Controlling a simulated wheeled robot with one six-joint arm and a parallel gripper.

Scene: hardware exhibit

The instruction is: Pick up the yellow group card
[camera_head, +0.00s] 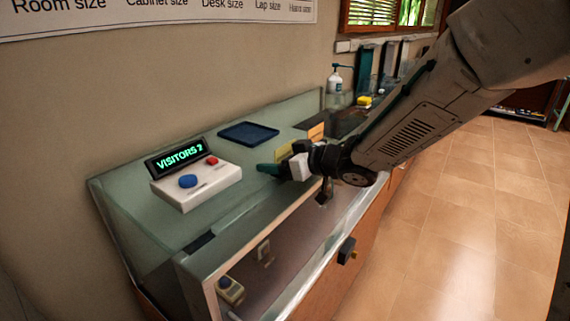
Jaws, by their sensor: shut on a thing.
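The yellow group card (284,152) stands up at my gripper, on the right part of the glass counter top (225,215). My gripper (278,165) reaches in from the upper right and is shut on the yellow card. The gripper hides the lower part of the card, and I cannot tell whether the card touches the counter. An orange card (316,131) shows just behind and to the right of the gripper.
A pump bottle (335,79) stands farther back. Open tiled floor (450,220) lies right.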

